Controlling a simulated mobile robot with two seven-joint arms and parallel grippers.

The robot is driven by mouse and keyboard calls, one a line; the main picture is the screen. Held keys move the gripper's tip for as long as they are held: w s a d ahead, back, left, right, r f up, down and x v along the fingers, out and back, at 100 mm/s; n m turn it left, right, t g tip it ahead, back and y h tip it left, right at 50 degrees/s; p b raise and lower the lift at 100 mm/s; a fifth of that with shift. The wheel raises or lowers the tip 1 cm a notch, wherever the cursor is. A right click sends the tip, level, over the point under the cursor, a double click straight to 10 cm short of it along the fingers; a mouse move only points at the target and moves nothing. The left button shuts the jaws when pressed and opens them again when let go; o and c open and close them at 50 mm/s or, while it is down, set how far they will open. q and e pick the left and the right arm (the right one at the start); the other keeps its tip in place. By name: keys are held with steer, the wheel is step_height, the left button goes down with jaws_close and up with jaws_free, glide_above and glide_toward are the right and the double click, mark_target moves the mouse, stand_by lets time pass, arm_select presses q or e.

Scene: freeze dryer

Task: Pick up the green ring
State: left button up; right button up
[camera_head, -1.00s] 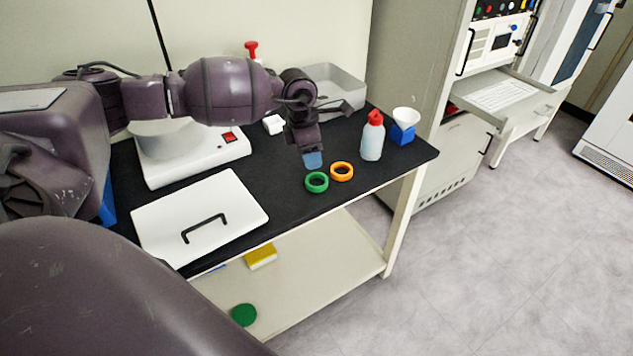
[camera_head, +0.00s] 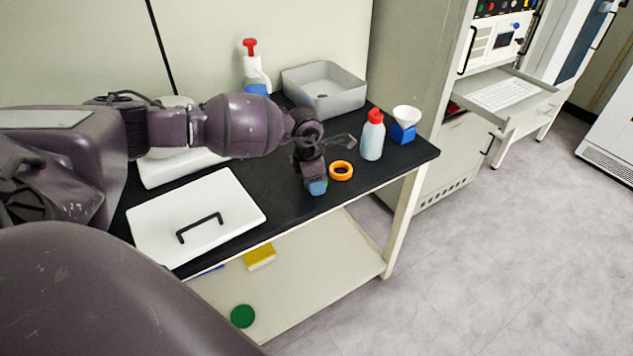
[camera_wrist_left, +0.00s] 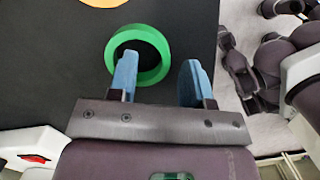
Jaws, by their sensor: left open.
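The green ring (camera_wrist_left: 152,33) lies flat on the black tabletop in the left wrist view, just ahead of my left gripper (camera_wrist_left: 158,80). My left gripper is open and empty. Its left blue finger overlaps the ring's opening in the picture, and its right finger is outside the ring to the right. The ring's wall lies between the two fingers. I cannot tell how far down the fingertips reach. In the head view my left gripper (camera_head: 317,185) points down near the table's front edge and hides nearly all of the green ring.
An orange ring (camera_head: 341,171) lies close to the gripper on its right. A red-capped bottle (camera_head: 373,137) and a blue block with a white funnel (camera_head: 403,130) stand farther right. A white lid with a black handle (camera_head: 196,216) lies left. A grey bin (camera_head: 324,92) stands behind.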

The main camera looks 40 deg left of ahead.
arm_select(q)
steer(key=shift+f, duration=0.35)
jaws_close()
steer(key=shift+r, duration=0.15)
